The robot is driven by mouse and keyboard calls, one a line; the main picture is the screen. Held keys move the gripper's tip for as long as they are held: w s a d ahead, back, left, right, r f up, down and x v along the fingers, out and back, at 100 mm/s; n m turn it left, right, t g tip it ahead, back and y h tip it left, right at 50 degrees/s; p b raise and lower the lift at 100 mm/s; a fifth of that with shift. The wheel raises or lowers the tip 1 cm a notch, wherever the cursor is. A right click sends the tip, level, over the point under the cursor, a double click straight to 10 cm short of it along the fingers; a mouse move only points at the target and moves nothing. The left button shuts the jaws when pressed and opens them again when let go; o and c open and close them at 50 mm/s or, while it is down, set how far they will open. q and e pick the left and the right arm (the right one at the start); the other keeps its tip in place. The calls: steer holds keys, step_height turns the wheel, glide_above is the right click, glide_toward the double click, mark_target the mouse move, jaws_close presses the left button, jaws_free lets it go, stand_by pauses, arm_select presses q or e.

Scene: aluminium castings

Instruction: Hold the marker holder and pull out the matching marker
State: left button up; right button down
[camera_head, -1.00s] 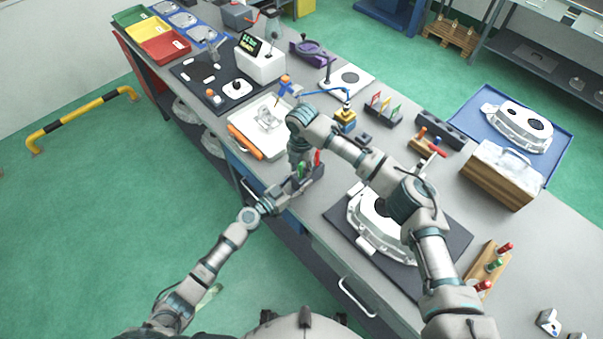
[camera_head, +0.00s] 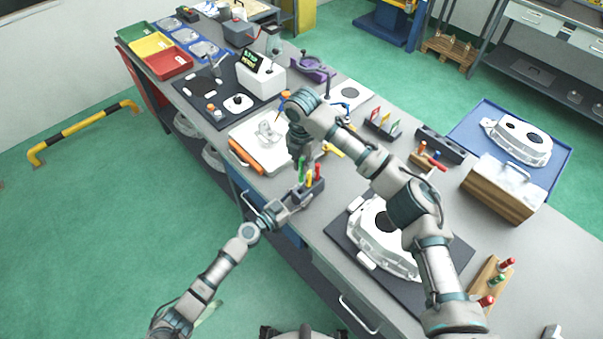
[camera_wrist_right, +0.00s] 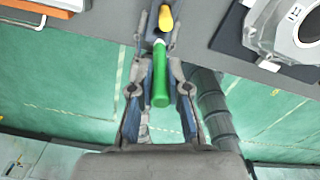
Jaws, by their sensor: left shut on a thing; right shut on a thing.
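My left gripper (camera_head: 279,210) is shut on the grey marker holder (camera_head: 314,190), held above the front edge of the bench. A red marker (camera_head: 318,172) and a yellow marker (camera_head: 309,181) stand at the holder. A green marker (camera_head: 301,175) is beside them, below my right gripper (camera_head: 301,162). In the right wrist view the green marker (camera_wrist_right: 160,80) lies between the fingers of my right gripper, which is shut on it. The yellow marker (camera_wrist_right: 165,18) shows beyond it. Whether the green marker's lower end is still in the holder, I cannot tell.
A white casting (camera_head: 375,243) on a dark mat lies to the right. A wooden block with markers (camera_head: 492,278) stands at the bench's near right. Green floor (camera_head: 90,230) is free at left.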

arm_select(q)
steer(key=shift+f, duration=0.2)
steer(key=o, duration=1.3)
steer(key=shift+r, duration=0.1)
steer(key=v, duration=1.2)
steer(key=shift+w+a, duration=0.1)
